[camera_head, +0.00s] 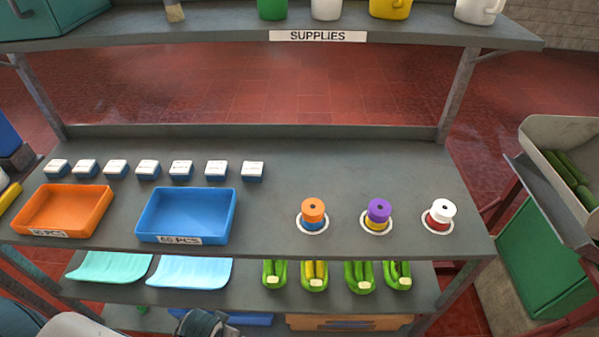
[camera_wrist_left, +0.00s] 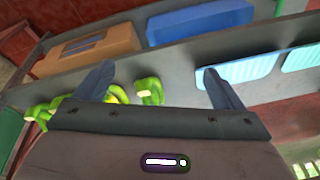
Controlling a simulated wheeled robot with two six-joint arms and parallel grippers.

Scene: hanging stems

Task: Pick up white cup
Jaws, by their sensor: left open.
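In the head view my left wrist shows low at the bottom edge, in front of the lower shelf and far below the cups. My right gripper is not seen.
A green cup (camera_head: 272,9) and a yellow cup (camera_head: 390,8) flank the middle white cup. The middle shelf (camera_head: 270,225) holds an orange tray (camera_head: 64,186), a blue tray (camera_head: 186,190), several small boxes and stacked spools. A crate (camera_head: 543,130) of green vegetables stands right.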

